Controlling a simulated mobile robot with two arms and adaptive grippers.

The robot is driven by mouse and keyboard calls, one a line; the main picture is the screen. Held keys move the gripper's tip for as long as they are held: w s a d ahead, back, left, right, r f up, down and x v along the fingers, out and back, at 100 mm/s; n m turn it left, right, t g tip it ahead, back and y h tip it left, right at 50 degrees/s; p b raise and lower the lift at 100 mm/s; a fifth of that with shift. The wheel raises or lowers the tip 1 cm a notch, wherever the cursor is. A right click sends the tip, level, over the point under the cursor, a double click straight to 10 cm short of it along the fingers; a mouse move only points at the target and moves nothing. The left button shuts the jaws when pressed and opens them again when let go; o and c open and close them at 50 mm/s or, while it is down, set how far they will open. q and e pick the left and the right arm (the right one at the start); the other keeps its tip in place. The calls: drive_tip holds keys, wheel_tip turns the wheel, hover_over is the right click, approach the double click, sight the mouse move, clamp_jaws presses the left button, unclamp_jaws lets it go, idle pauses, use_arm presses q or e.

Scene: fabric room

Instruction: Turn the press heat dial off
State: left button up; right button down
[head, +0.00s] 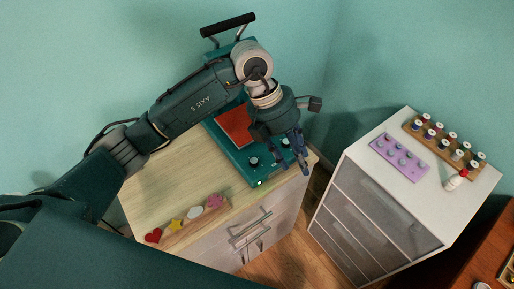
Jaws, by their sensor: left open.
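The teal heat press (233,152) stands on the light wooden top of a cabinet, with an orange-red plate (236,126) and a raised black handle (228,24). On its front edge are a dark dial (254,162) and a small green light (259,183). Another dark knob (285,142) shows partly behind my gripper. I cannot read which knob sets the heat or where it points. My left gripper (289,164) is open, fingers down, over the press's front right corner, close to that second knob. Whether it touches it cannot be told. My right gripper is not in view.
A wooden strip (196,225) with several coloured shapes lies on the cabinet's front edge. A floor gap separates the two units.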

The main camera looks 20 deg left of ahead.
sight(254, 160)
use_arm(q)
drive_tip(key=w+a+n+y, duration=0.1)
drive_tip(key=w+a+y, duration=0.35)
drive_tip(key=a, duration=0.75)
drive_tip(key=shift+t+y, duration=0.25)
drive_tip(key=shift+t, duration=0.05)
drive_tip(key=f+p, duration=0.1)
drive_tip(key=f, duration=0.5)
drive_tip(key=f+p, duration=0.1)
drive_tip(key=f, duration=0.1)
drive_tip(key=shift+s+f+p, duration=0.3)
drive_tip(key=shift+f, duration=0.7)
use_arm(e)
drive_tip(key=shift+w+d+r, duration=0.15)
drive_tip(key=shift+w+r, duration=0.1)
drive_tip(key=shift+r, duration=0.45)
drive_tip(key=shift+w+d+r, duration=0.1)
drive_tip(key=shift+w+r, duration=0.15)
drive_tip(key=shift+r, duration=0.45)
use_arm(q)
clamp_jaws()
